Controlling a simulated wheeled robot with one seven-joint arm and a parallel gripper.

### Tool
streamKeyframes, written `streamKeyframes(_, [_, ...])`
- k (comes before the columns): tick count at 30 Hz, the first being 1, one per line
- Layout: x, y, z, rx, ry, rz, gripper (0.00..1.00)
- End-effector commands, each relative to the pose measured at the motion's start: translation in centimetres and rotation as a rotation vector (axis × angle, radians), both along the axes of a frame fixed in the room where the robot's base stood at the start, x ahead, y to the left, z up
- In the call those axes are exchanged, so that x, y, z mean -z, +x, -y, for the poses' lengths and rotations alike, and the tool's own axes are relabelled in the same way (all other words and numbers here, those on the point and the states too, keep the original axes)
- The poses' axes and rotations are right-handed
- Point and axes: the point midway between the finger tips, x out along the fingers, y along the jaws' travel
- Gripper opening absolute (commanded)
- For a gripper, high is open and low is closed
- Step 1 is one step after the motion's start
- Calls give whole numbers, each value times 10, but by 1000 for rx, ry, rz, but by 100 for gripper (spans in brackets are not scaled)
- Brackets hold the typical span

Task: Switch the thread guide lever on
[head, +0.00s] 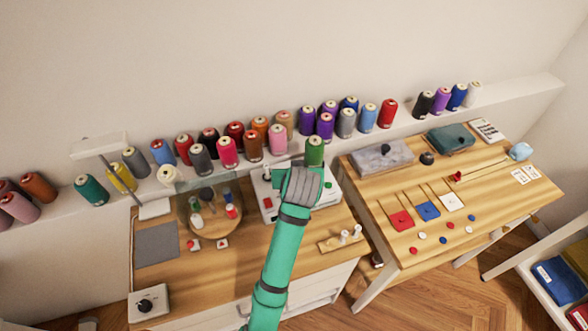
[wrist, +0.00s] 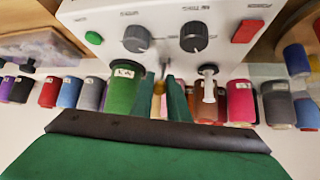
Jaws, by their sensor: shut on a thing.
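The white control box (head: 268,215) stands on the left wooden table, partly hidden by my arm. It fills the top of the wrist view (wrist: 110,15), with two black knobs, a green button (wrist: 94,38) and a red button (wrist: 247,31). A thin metal lever (wrist: 164,66) sticks out below and between the knobs. My gripper (wrist: 166,84) has its green fingers closed around this lever's end, which they mostly hide. A second, pale lever (wrist: 209,85) stands free beside the fingers. The labels are too blurred to read. In the head view my wrist hides the fingers.
A round board (head: 214,225) with small spools is left of the box. A small wooden peg stand (head: 340,243) is at its right front.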

Motion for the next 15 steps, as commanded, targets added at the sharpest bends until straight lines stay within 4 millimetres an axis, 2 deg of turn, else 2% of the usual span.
streamKeyframes(15, [0,-3,1,-1,27,84,0])
